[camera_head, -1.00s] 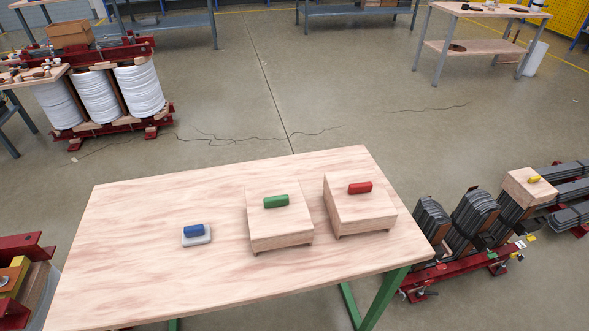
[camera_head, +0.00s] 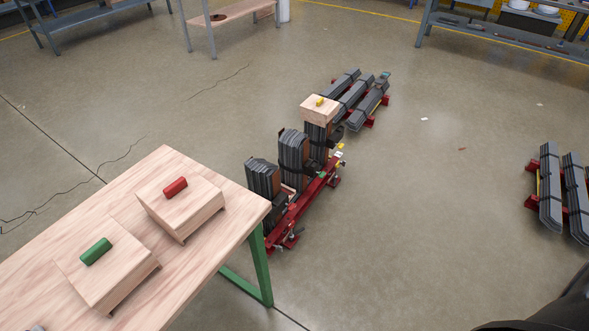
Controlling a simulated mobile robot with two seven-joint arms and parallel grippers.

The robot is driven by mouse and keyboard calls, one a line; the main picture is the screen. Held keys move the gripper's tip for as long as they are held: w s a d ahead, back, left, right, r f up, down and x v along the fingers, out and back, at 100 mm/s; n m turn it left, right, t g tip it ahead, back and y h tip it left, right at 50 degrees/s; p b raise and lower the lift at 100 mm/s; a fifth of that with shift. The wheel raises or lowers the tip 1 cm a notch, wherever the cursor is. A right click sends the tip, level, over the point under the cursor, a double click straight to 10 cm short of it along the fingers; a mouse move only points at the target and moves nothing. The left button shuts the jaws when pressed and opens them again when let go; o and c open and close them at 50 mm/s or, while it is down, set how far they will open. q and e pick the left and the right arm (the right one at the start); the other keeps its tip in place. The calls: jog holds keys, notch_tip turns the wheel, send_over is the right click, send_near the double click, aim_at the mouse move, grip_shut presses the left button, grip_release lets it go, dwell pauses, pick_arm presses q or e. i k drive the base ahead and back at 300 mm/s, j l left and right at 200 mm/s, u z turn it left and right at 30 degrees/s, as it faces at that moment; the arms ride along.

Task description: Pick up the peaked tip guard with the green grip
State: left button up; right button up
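The tip guard with the green grip (camera_head: 95,251) is a pale wooden box-like block (camera_head: 118,280) on the wooden table (camera_head: 38,262) at the lower left. Its top looks flat from here, and its underside is hidden. A similar guard with a red grip (camera_head: 175,188) sits just beyond it to the upper right, near the table's right end. Another wooden guard with a yellow grip (camera_head: 320,101) sits on top of one dark core leg. Neither of my grippers is in view.
A red-framed core (camera_head: 300,208) with upright dark legs stands on the floor right of the table. More dark stacks (camera_head: 358,97) lie behind it, and others (camera_head: 565,190) at the right edge. The floor between is mostly open. The table has green legs (camera_head: 262,268).

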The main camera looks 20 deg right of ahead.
aim_at(105, 263)
jog(key=i+l+z, duration=0.2)
jog(key=l, duration=0.25)
jog(key=l+z, duration=0.2)
jog(key=l, duration=0.3)
jog(key=u, duration=1.85)
